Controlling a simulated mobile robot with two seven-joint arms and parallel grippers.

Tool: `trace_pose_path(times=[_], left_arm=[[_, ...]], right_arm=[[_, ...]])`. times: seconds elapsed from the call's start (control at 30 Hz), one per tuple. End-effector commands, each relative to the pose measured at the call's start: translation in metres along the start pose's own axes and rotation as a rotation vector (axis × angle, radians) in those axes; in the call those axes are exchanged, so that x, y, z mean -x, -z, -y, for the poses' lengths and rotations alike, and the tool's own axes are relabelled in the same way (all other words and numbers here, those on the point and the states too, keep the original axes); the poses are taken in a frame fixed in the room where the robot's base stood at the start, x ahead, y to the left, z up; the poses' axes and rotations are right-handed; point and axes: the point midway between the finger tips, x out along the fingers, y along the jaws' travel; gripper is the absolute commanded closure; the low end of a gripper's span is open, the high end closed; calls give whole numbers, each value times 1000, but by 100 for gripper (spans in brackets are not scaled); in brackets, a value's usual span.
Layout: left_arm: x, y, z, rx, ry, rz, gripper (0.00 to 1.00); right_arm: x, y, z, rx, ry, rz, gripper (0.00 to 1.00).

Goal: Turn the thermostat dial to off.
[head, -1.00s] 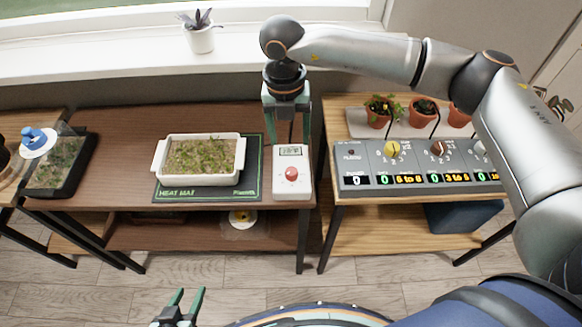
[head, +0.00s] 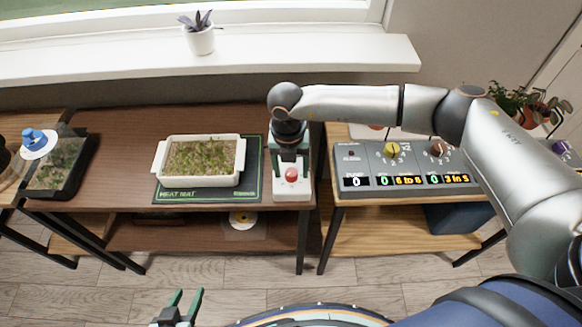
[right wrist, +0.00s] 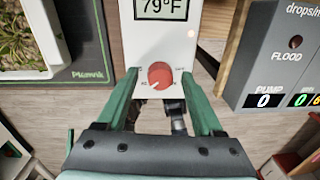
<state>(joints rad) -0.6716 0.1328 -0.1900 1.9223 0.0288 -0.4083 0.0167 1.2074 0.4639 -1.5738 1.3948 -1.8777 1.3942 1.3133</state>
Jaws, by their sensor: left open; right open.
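The thermostat (head: 293,194) is a white box on the right end of the brown table, with a red round dial (head: 292,174). In the right wrist view its display (right wrist: 166,9) reads 79°F and the red dial (right wrist: 160,75) shows a pale mark toward its lower left. The small labels around the dial are hard to read. My right gripper (head: 291,162) is open and points down over the thermostat; its fingertips (right wrist: 160,84) stand on either side of the dial. I cannot tell whether they touch it. My left gripper (head: 179,304) is open and empty at the bottom, away from the table.
A white seedling tray (head: 158,176) sits on a green-edged heat mat (head: 170,196) left of the thermostat. A grey pump panel (head: 342,164) with yellow and brown knobs stands on the right table, under my right arm. A potted plant (head: 200,40) stands on the windowsill.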

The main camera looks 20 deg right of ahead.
Motion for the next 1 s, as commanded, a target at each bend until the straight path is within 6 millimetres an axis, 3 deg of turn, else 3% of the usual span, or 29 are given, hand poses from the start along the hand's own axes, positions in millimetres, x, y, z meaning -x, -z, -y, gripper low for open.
trace_pose_path(times=[0.07, 0.63, 1.0], left_arm=[[0, 0, 0, 0, 0, 1, 50], [0, -1, -1, 0, -1, 2, 50], [0, -1, -1, 0, -2, 2, 50]], right_arm=[[0, 0, 0, 0, 0, 0, 35], [0, 0, 0, 0, 0, 0, 99], [0, 0, 0, 13, 0, 0, 100]])
